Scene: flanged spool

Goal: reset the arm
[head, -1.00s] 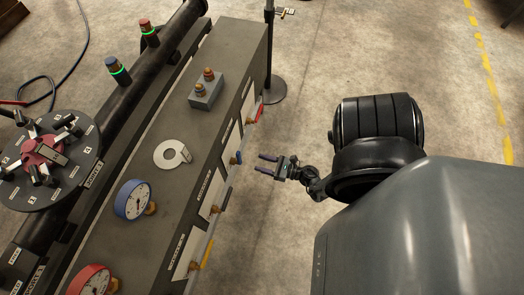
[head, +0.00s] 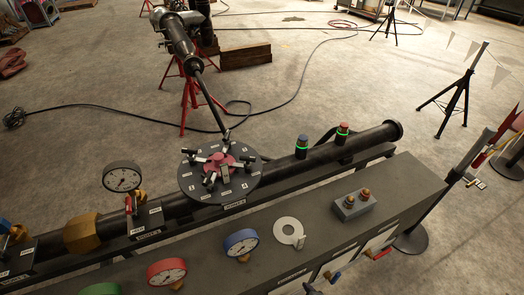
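Neither of my grippers shows clearly in the head view. The round dark flange disc (head: 222,180), with several bolts or clamps and a red centre (head: 216,162), sits on the black pipe (head: 330,147) left of centre.
The grey bench (head: 390,200) runs across the front. A red stand (head: 190,95) is behind; open floor (head: 330,80) lies beyond.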

